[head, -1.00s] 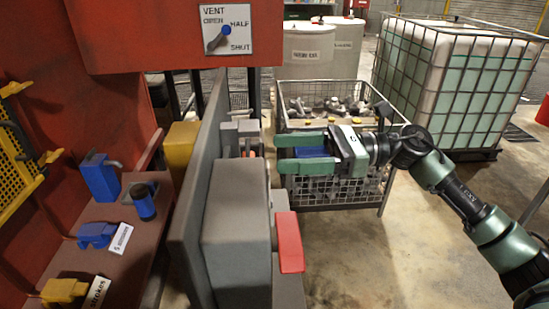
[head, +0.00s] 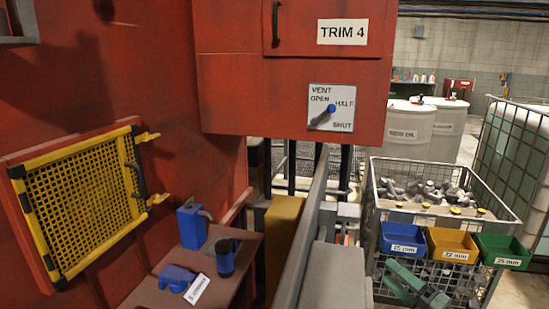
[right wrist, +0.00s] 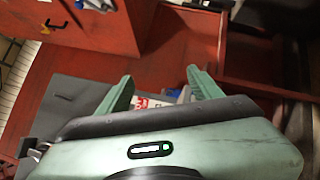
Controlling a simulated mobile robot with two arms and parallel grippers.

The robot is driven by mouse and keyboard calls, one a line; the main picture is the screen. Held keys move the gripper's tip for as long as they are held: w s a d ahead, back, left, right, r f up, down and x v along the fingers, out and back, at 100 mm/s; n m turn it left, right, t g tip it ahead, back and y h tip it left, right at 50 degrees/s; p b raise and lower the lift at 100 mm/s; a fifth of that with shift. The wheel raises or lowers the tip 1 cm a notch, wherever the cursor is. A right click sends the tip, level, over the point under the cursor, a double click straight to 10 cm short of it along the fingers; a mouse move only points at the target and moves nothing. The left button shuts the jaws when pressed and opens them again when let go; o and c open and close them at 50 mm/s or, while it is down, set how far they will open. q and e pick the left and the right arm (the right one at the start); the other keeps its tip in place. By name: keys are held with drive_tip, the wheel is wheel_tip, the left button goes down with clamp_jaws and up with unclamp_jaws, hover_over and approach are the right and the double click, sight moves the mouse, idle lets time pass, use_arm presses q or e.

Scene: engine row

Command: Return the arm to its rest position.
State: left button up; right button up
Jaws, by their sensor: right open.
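My right gripper (head: 387,272) is low in the head view, to the right of centre. It points left, with its two green fingers apart and nothing between them. It appears in front of the wire basket and just below the blue bin. Most of my right arm is below the picture's edge. In the right wrist view the two green fingers (right wrist: 162,86) stand wide apart, with red panels and a grey surface beyond them. My left gripper is not in view.
A grey upright panel (head: 302,240) stands left of the gripper. The wire basket (head: 500,212) holds metal parts; blue (head: 404,250), yellow (head: 453,256) and green (head: 502,262) bins hang on its front. A red cabinet (head: 225,90) with a vent dial (head: 331,109) overhangs above. Open floor lies at lower right.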

drive_tip(key=s+d+f+m+h, duration=0.1)
drive_tip(key=d+f+m+h, duration=0.15)
drive_tip(key=f+m, duration=0.45)
drive_tip(key=s+d+f+m+h, duration=0.1)
drive_tip(key=s+f+m+h, duration=0.2)
drive_tip(key=f, duration=0.9)
drive_tip(key=s+f+m+g+h, duration=0.25)
drive_tip(key=s+f, duration=0.25)
drive_tip(key=f, duration=0.5)
drive_tip(key=s+f+m+g+h, duration=0.2)
drive_tip(key=s+f+m+g, duration=0.15)
drive_tip(key=s+f, duration=0.4)
drive_tip(key=s+a+f+m+g, duration=0.3)
drive_tip(key=s+f, duration=0.4)
drive_tip(key=s, duration=0.5)
drive_tip(key=s+a+f+m+g, duration=0.3)
drive_tip(key=s+f, duration=0.5)
drive_tip(key=s, duration=0.5)
drive_tip(key=s+a+f+m+g, duration=0.3)
drive_tip(key=s+f, duration=0.4)
drive_tip(key=s, duration=0.6)
drive_tip(key=shift+s+a+f+m+g+h, duration=0.2)
drive_tip(key=shift+a+f+m+g+h, duration=0.1)
drive_tip(key=shift+a+f+m+h, duration=0.25)
drive_tip(key=shift+a+r, duration=0.1)
drive_tip(key=shift+r, duration=0.05)
